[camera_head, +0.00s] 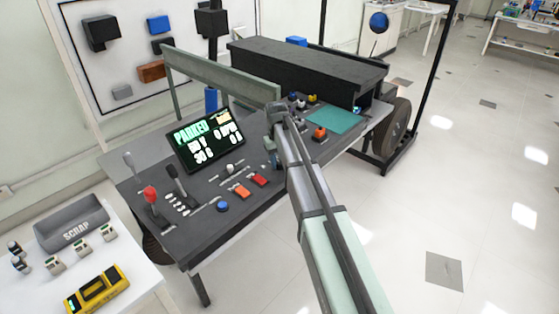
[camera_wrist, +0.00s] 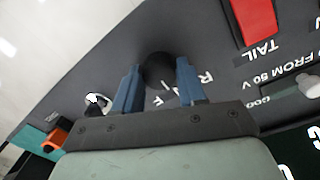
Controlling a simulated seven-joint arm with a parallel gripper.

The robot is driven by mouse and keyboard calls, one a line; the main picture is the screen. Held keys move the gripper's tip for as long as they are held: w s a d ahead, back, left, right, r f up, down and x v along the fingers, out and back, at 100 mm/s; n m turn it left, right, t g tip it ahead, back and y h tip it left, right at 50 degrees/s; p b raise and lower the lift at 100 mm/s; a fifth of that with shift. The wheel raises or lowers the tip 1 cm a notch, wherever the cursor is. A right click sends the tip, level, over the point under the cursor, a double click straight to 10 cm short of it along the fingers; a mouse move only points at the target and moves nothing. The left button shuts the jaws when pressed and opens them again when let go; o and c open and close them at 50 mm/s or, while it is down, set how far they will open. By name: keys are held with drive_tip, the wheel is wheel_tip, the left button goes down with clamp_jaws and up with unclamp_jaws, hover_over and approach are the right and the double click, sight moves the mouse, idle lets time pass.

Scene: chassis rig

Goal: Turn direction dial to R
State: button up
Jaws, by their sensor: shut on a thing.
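The direction dial (camera_wrist: 157,64) is a round dark knob on the grey console panel (camera_head: 205,185). In the wrist view it sits between the two blue fingers of my gripper (camera_wrist: 158,74), which is shut on it. I cannot clearly tell which letter the dial points to. In the head view my gripper (camera_head: 274,152) is down at the console, right of the display, and my arm hides the dial.
The lit display (camera_head: 208,138) reads PARKED. Levers, a blue button (camera_head: 222,206) and orange and red switches (camera_head: 258,179) lie left of my arm. A teal pad (camera_head: 334,120) and an orange-topped control (camera_head: 319,133) lie to the right. A side table holds a scrap tray (camera_head: 75,222).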

sight(279, 163)
drive_tip(key=n, duration=0.4)
drive_tip(key=shift+n, duration=0.3)
drive_tip(key=n, duration=0.4)
drive_tip(key=shift+d, duration=0.1)
idle(0.5)
drive_tip(key=o, duration=1.1)
drive_tip(key=shift+c, duration=0.2)
drive_tip(key=shift+r, duration=0.1)
wheel_tip(279, 163, up, 14)
drive_tip(key=shift+s, duration=0.35)
